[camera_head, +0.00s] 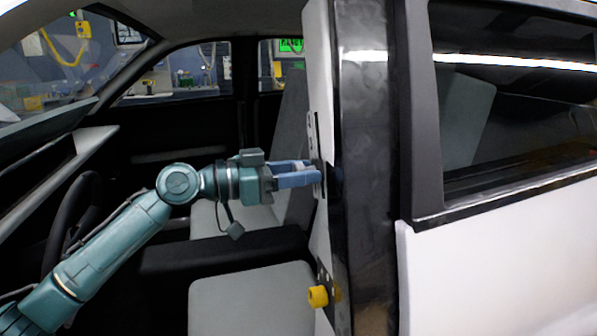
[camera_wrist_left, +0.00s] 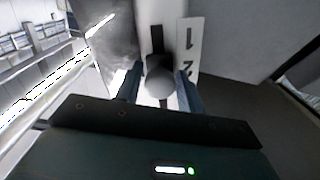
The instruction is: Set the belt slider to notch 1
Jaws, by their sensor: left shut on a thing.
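My left gripper (camera_head: 312,174) reaches through the open door space to the inner side of the car's pillar. Its blue fingers are closed on the belt slider, a rounded grey knob (camera_wrist_left: 160,80) between the fingertips in the left wrist view. The knob sits on a dark slot (camera_wrist_left: 157,42) that runs on beyond it. A white number strip (camera_wrist_left: 187,45) beside the slot shows a 1 farther off and a 2 close to the right finger. The knob is nearer the 2 than the 1; its exact notch is hidden. The slider's plate (camera_head: 311,132) shows above the fingers in the head view.
The dark pillar (camera_head: 366,170) stands right of my gripper, with the white rear door (camera_head: 490,275) beyond. A yellow knob (camera_head: 317,296) sticks out low on the pillar. A light seat (camera_head: 250,300) lies below my arm, and a steering wheel (camera_head: 72,215) is at left.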

